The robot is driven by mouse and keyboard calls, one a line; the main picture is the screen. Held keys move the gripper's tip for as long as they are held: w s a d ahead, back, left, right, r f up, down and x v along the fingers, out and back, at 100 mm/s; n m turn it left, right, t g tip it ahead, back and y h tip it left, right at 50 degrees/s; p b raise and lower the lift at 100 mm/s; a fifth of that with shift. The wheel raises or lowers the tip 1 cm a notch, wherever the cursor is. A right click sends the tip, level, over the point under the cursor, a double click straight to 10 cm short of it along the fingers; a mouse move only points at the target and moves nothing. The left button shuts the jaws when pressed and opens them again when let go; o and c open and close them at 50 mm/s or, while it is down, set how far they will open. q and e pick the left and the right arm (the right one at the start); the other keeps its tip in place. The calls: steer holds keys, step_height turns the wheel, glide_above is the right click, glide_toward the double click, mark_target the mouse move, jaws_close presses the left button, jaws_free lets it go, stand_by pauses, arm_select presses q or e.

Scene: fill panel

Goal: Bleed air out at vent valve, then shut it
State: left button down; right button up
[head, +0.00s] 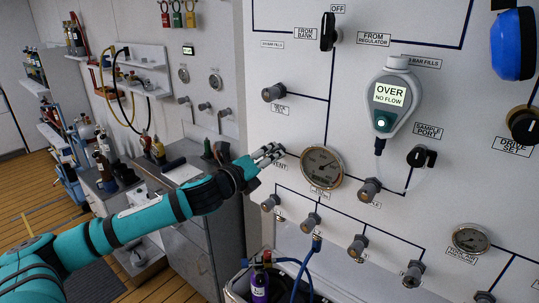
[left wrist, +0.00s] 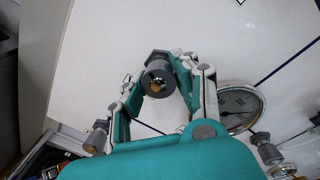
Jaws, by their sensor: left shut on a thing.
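My left gripper (head: 270,153) reaches in from the left to the white panel, at the VENT label (head: 279,167). The left wrist view shows its two fingers (left wrist: 158,80) shut on the vent valve (left wrist: 155,66), a grey knob with a brass-coloured centre. In the head view the fingers hide most of this knob, and its turn position cannot be read. A round gauge (head: 321,167) sits just right of the gripper; it also shows in the left wrist view (left wrist: 238,107). My right gripper is not in view.
Several grey knobs (head: 311,220) line the panel below. An analyser (head: 390,100) reading "OVER NO FLOW" hangs at the upper right, above the SAMPLE PORT knob (head: 418,157). A purple cylinder (head: 260,284) and blue hoses (head: 303,268) stand below. A grey cabinet (head: 190,225) is at the left.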

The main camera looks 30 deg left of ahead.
arm_select(q)
steer(key=n+p, duration=0.1)
steer(key=n, duration=0.5)
steer(key=shift+h+p, duration=0.3)
steer(key=n+p, duration=0.2)
steer(key=n, duration=0.3)
steer(key=shift+f, duration=0.1)
steer(key=shift+n+h, duration=0.3)
steer(key=shift+n, duration=0.4)
steer(key=shift+f, duration=0.15)
steer(key=c, duration=1.3)
jaws_free()
steer(key=o, duration=0.3)
steer(key=shift+r, duration=0.2)
steer(key=shift+o, duration=0.2)
steer(key=shift+s, duration=0.1)
steer(key=s+a, duration=0.1)
steer(key=s, duration=1)
steer(key=shift+s+a+r, duration=0.2)
steer(key=shift+s, duration=0.2)
